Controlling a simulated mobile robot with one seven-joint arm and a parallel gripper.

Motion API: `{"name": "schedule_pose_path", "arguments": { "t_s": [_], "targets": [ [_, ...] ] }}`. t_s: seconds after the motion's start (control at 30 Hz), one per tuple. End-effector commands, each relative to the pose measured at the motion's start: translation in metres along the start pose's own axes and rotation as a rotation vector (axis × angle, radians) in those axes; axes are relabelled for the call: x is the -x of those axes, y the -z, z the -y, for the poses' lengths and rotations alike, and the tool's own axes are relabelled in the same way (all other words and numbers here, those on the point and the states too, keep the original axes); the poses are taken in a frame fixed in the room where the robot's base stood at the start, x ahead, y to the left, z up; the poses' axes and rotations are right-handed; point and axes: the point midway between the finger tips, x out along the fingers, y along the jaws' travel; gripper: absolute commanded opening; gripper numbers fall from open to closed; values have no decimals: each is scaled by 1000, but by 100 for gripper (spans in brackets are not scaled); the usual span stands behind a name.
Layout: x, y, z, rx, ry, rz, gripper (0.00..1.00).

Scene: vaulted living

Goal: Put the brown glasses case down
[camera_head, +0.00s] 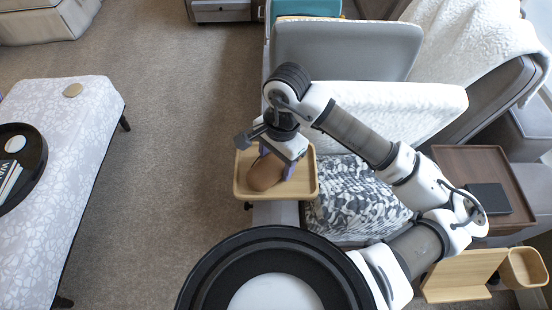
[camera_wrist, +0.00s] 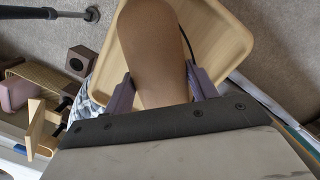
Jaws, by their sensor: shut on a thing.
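The brown glasses case (camera_head: 264,174) is a smooth, rounded brown object over the light wooden tray (camera_head: 242,190). My gripper (camera_head: 275,168) is shut on the case, with one purple finger on each side of it. The wrist view shows the case (camera_wrist: 152,45) between the two fingers (camera_wrist: 160,92), with the tray (camera_wrist: 222,48) behind it. The case's near end is hidden by my gripper. I cannot tell whether the case touches the tray surface.
A grey sofa with a white throw (camera_head: 465,40) and a patterned cushion (camera_head: 355,198) lies right of the tray. A brown side tray (camera_head: 470,160) holds a dark book (camera_head: 489,198). A patterned ottoman (camera_head: 75,130) stands at left. Carpet (camera_head: 170,170) between is clear.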

Motion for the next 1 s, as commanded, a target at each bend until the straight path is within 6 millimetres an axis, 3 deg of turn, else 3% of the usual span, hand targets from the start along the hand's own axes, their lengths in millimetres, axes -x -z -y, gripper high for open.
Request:
{"name": "schedule_pose_path", "arguments": {
  "t_s": [0.27, 0.3, 0.43, 0.83, 1.0],
  "targets": [
    [-4, 1, 0, 0, 0, -2, 33],
    [-3, 1, 0, 0, 0, -1, 61],
    [-3, 0, 0, 0, -1, -1, 78],
    [2, 0, 0, -1, 0, 1, 79],
    [28, 1, 0, -1, 0, -6, 79]
  ]
}}
